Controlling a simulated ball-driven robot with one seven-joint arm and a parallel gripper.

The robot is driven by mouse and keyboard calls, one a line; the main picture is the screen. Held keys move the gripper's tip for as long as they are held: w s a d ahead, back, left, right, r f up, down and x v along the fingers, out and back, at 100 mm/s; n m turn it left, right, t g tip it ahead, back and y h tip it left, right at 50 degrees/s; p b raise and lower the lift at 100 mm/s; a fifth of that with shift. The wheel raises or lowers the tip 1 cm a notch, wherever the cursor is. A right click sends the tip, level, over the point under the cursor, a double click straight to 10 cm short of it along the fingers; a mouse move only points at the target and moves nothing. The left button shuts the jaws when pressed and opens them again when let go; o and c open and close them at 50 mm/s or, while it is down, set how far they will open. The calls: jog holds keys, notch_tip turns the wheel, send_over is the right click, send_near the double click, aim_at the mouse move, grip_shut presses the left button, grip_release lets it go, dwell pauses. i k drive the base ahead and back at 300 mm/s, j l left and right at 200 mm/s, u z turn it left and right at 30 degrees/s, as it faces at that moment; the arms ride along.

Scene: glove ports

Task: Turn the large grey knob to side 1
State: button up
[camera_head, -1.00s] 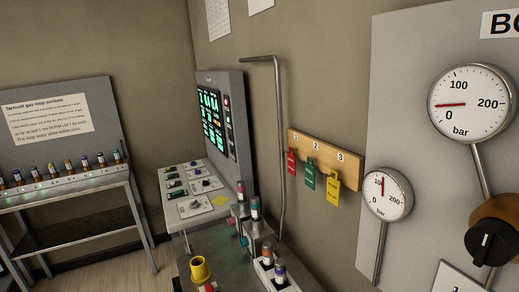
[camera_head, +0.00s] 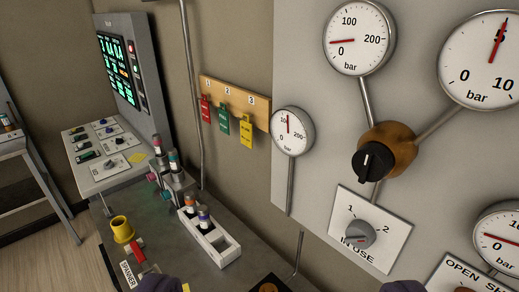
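The large grey knob (camera_head: 360,234) sits on a white plate (camera_head: 385,244) fixed low on the grey panel. The plate carries a 1 at upper left, a 2 at right and "IN USE" lettering below, partly covered by the knob. I cannot tell which number the knob points to. My gripper cannot be made out; dark shapes at the bottom edge are too cut off to identify.
Above the knob is a black knob (camera_head: 372,162) on a brass body, joined by pipes to round gauges (camera_head: 358,38). A small gauge (camera_head: 292,131) stands at left. Below left, a bench holds a white holder (camera_head: 211,238) and a yellow cup (camera_head: 122,229).

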aim_at(359, 234)
jog(key=i+j, duration=0.15)
jog(key=j, duration=0.35)
jog(key=i+j, duration=0.15)
jog(key=j, duration=0.4)
jog(key=i+j, duration=0.1)
jog(key=j, duration=0.4)
jog(key=i+j, duration=0.15)
jog(key=j, duration=0.35)
jog(key=i+j, duration=0.15)
jog(key=j, duration=0.35)
jog(key=i+j, duration=0.15)
jog(key=j, duration=0.4)
jog(key=i+j, duration=0.1)
jog(key=j, duration=0.4)
jog(key=i+j, duration=0.15)
jog(key=j, duration=0.35)
jog(key=z, duration=2.3)
